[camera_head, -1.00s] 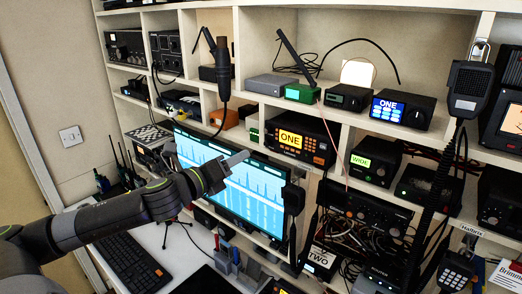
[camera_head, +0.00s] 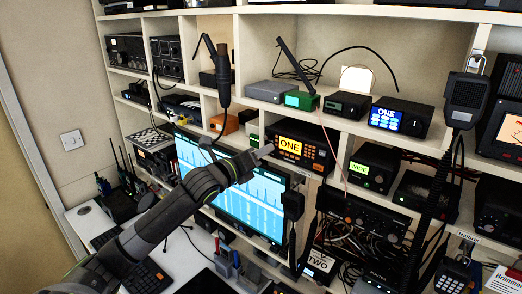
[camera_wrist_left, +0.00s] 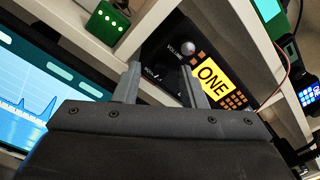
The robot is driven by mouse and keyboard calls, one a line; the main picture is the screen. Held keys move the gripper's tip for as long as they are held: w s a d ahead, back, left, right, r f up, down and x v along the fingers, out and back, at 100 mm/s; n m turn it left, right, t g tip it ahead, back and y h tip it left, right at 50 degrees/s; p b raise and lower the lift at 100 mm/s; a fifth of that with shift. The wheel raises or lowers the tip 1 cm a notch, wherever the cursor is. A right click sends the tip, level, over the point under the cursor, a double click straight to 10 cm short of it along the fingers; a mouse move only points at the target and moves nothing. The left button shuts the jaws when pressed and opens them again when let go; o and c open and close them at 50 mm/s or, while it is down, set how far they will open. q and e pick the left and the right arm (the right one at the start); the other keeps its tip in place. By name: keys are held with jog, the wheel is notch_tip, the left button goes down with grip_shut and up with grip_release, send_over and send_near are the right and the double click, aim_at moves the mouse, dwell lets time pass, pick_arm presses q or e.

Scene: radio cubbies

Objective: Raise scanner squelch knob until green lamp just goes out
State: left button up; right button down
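The black scanner (camera_head: 300,145) with a yellow "ONE" display and orange keys sits in a middle cubby. In the left wrist view its face (camera_wrist_left: 215,75) shows a silver knob (camera_wrist_left: 187,48) by the word "VOLUME". Another label sits lower left on the face, partly legible; the squelch knob itself cannot be made out and may be hidden by the fingers. Contact cannot be told. I cannot make out a lit green lamp on the scanner. My right gripper is not in view.
A green box (camera_wrist_left: 104,22) with small lights stands left of the scanner. Shelf edges border the scanner's cubby.

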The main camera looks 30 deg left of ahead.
pick_arm(q)
jog(key=shift+w, duration=0.3)
jog(key=shift+c, duration=0.2)
grip_shut()
jog(key=shift+n, duration=0.3)
jog(key=shift+f+n+b, duration=0.1)
jog(key=shift+n+b, duration=0.2)
jog(key=shift+n, duration=3.6)
